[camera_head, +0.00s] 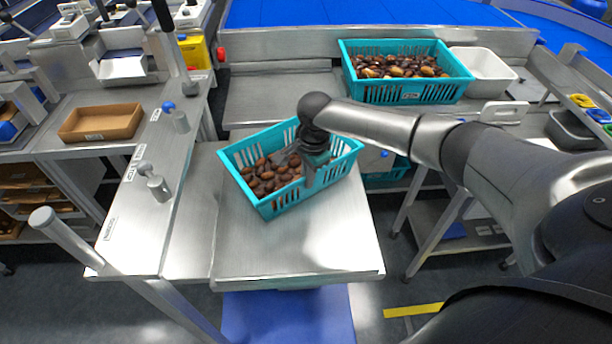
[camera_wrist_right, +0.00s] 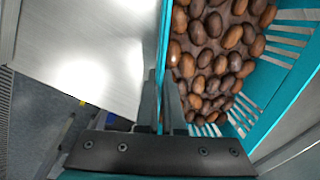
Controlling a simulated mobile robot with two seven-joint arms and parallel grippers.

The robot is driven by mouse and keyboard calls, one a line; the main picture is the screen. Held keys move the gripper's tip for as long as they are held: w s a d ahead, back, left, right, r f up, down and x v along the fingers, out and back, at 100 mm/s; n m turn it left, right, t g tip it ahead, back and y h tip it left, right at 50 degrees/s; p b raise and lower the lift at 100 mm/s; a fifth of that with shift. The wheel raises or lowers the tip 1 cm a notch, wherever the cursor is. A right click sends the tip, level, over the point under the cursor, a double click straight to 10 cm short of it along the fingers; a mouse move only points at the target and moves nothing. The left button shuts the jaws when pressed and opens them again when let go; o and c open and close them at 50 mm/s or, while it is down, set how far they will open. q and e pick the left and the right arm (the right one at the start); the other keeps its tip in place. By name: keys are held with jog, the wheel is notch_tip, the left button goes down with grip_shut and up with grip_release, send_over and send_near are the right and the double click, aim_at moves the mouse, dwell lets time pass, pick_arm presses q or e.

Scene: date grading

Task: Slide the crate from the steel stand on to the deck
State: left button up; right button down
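A teal slotted crate (camera_head: 280,205) with brown dates in it sits turned at an angle on a bare steel top (camera_head: 310,250), towards its far side. I take this top to be the stand. Its left corner is close to the seam with the steel surface (camera_head: 188,225) on the left, which may be the deck. My right gripper (camera_head: 313,172) is at the crate's right-hand wall. In the wrist view its fingers (camera_wrist_right: 163,112) stand close together on both sides of the teal wall (camera_wrist_right: 161,65), shut on it. My left gripper is not in view.
A second teal crate (camera_head: 400,93) of dates and a white bin (camera_head: 483,72) stand at the back. The front of the steel top is clear.

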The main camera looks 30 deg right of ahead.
jog(key=c, duration=1)
grip_release()
jog(key=shift+w, duration=0.1)
jog(key=shift+o, duration=0.2)
notch_tip(320, 180, up, 15)
jog(key=s+p, duration=0.1)
jog(key=p, duration=0.3)
jog(key=shift+s, duration=0.4)
jog(key=shift+d, duration=0.1)
